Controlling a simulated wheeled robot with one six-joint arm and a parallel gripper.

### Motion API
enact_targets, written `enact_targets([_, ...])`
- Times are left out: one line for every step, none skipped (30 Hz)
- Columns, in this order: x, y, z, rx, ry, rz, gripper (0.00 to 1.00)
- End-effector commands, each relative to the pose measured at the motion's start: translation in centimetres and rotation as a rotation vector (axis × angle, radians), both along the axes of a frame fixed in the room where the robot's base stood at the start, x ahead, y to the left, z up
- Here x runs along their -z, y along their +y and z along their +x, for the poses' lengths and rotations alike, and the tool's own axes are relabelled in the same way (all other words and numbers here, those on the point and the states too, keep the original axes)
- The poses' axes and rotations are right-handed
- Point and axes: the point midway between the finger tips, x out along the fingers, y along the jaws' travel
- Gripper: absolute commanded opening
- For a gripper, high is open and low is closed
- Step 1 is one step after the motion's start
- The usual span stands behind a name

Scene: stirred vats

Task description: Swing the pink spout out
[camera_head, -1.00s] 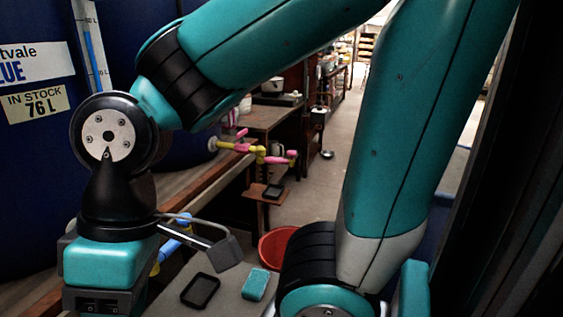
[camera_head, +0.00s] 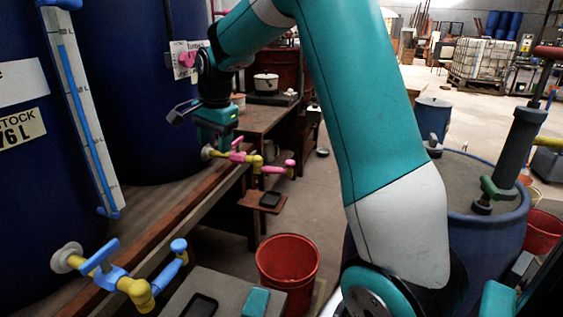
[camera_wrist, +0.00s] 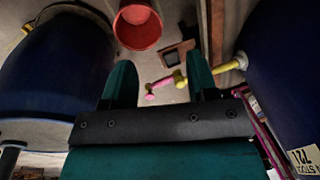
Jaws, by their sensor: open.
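The pink spout (camera_head: 274,169) is on the tap of the far blue vat (camera_head: 150,90). It runs to the right from a yellow elbow (camera_head: 256,162), with a pink upright end. The tap's pink handle (camera_head: 239,156) sits left of the elbow. In the wrist view the pink spout (camera_wrist: 158,84) shows between my fingers in the picture, with no contact visible. My gripper (camera_wrist: 159,62) is open and empty. In the head view its teal body (camera_head: 217,122) is above and left of the tap; its fingertips are not clear there.
A small shelf with a black dish (camera_head: 269,199) is below the spout. A near tap with a blue spout (camera_head: 168,272) stands at front left. A red bucket (camera_head: 288,265) is on the floor. A blue barrel (camera_head: 485,215) stands at the right.

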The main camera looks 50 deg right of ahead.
Motion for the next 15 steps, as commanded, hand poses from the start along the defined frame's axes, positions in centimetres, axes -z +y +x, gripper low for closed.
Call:
enact_targets([0.2,-5.1,1.9,0.241,0.009,0.000,0.53])
enact_targets([0.6,-7.8,2.6,0.381,0.009,0.002,0.53])
enact_targets([1.0,-11.2,3.2,0.557,0.008,0.003,0.53])
enact_targets([1.4,-13.5,3.6,0.678,0.003,0.005,0.53])
enact_targets([1.8,-15.6,3.7,0.787,0.000,0.007,0.53])
enact_targets([2.3,-18.1,3.7,0.916,-0.005,0.009,0.53])
enact_targets([2.6,-19.7,3.7,1.000,-0.011,0.011,0.53])
enact_targets([2.9,-21.0,3.6,1.072,-0.016,0.013,0.53])
enact_targets([3.3,-22.5,3.4,1.153,-0.021,0.014,0.53])
enact_targets([3.5,-23.3,3.3,1.199,-0.024,0.016,0.53])
enact_targets([3.7,-24.0,3.2,1.236,-0.027,0.017,0.53])
enact_targets([3.9,-24.6,3.1,1.274,-0.031,0.019,0.53])
enact_targets([4.2,-25.0,3.1,1.291,-0.032,0.019,0.53])
enact_targets([4.4,-25.2,3.1,1.303,-0.033,0.019,0.53])
enact_targets([4.8,-25.3,3.1,1.310,-0.033,0.019,0.53])
